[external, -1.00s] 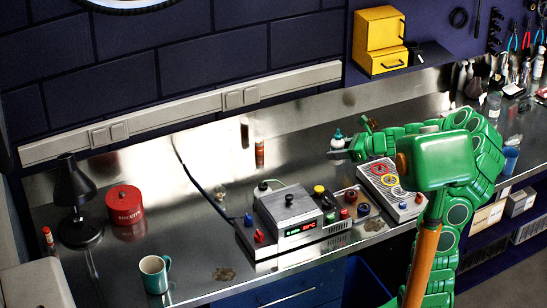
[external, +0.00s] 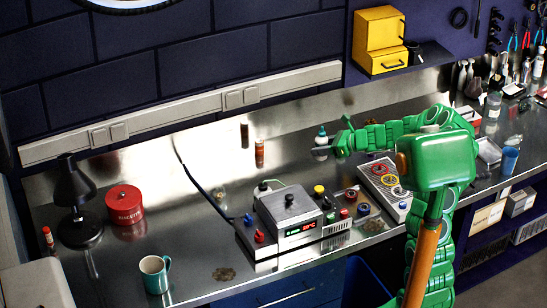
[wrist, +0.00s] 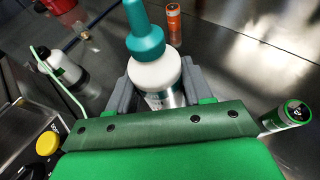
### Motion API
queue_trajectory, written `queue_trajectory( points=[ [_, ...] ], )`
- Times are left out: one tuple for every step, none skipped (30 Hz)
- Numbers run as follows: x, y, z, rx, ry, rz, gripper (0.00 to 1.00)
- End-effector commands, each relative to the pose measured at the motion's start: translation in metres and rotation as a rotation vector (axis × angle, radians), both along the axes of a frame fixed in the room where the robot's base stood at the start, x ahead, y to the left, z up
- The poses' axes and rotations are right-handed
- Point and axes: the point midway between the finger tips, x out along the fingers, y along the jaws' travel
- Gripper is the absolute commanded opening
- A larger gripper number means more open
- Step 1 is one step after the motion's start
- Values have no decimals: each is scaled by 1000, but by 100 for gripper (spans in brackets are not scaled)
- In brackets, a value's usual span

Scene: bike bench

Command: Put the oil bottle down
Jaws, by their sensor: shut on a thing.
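The oil bottle (external: 321,141) is white with a teal cap and nozzle. In the wrist view the oil bottle (wrist: 155,74) stands between the two grey fingers of my gripper (wrist: 158,92), which are shut on its body. In the external view my gripper (external: 327,149) holds it roughly upright over the back part of the steel bench (external: 226,248), behind the control box. Its base is hidden by the gripper, and I cannot tell whether it touches the bench.
An orange cylinder (wrist: 173,24) stands beyond the bottle. A green-topped can (wrist: 287,116) is at right in the wrist view. The control box (external: 290,212) and the panel with gauges (external: 383,188) stand in front. A red tin (external: 125,204), black lamp (external: 77,200) and teal mug (external: 154,273) are left.

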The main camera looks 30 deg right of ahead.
Motion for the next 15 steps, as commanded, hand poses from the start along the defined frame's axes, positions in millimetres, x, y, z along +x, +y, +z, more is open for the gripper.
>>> queue_trajectory(
  points=[
    [4,1,-6,0,1,1,16],
    [7,1,-9,0,1,2,16],
    [10,1,-14,0,3,1,16],
    [12,1,-17,0,4,1,16],
    [14,1,-20,0,4,2,16],
    [17,1,-24,1,5,2,16],
    [19,1,-26,0,4,2,16],
    [20,1,-27,1,4,2,16],
    [22,1,-29,0,3,2,16],
    [24,1,-30,1,2,2,16],
    [25,1,-31,0,2,1,16],
    [25,0,-31,1,1,2,16],
    [26,0,-32,1,1,2,16],
    [26,0,-32,1,1,2,16],
    [27,0,-33,1,1,2,16]
  ],
)
